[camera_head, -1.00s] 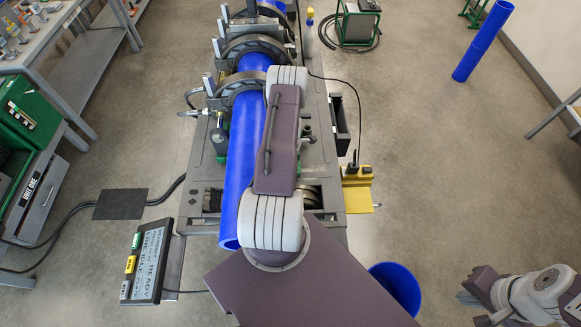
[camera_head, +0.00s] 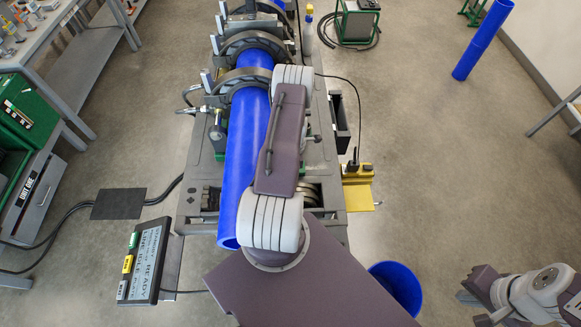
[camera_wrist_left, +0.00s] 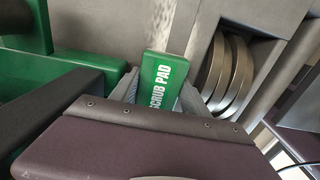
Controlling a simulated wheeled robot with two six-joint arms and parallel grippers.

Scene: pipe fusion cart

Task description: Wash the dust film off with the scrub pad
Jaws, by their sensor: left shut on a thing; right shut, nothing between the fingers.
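The green scrub pad (camera_wrist_left: 166,72), with its name in white letters, is between the fingers of my left gripper (camera_wrist_left: 158,95) in the left wrist view. That gripper is shut on it. In the head view my left arm hides the left gripper and the pad. A long blue pipe (camera_head: 240,170) lies in the clamps (camera_head: 240,80) of the fusion cart (camera_head: 203,172), left of my arm. I cannot make out a dust film on any surface. My right gripper (camera_head: 470,298) is shut and empty at the lower right, away from the cart.
A control box (camera_head: 148,262) stands at the cart's lower left. A yellow bracket (camera_head: 358,183) juts from its right side. A blue bin (camera_head: 398,285) is at lower right. Cables cross the floor at left. Rounded metal parts (camera_wrist_left: 230,75) sit close right of the pad.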

